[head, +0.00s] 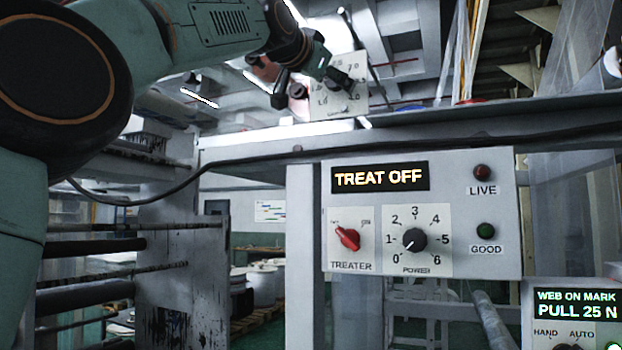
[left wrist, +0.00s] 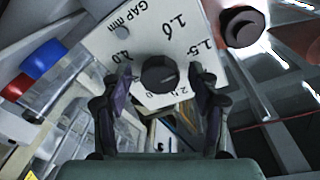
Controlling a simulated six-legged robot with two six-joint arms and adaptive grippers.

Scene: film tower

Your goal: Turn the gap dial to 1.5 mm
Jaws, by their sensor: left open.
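The gap dial's pale plate (left wrist: 185,28), marked "GAP mm", is tilted in the left wrist view, with 1.0 at the top and 1.5 to the upper right. Its dark round knob (left wrist: 159,74) is at the plate's lower middle; I cannot make out where its pointer aims. My left gripper (left wrist: 162,82) is open, with one finger on each side of the knob and visible space between. In the head view the plate (head: 325,104) is small and high up, partly covered by my left gripper (head: 312,88). My right gripper is not in view.
A dark round knob (left wrist: 243,27) stands close to the plate's right side. A treater panel (head: 420,275) reads TREAT OFF, with a red switch (head: 347,238) and a power knob (head: 414,239). A ledge (head: 440,124) with a cable runs below the gap plate.

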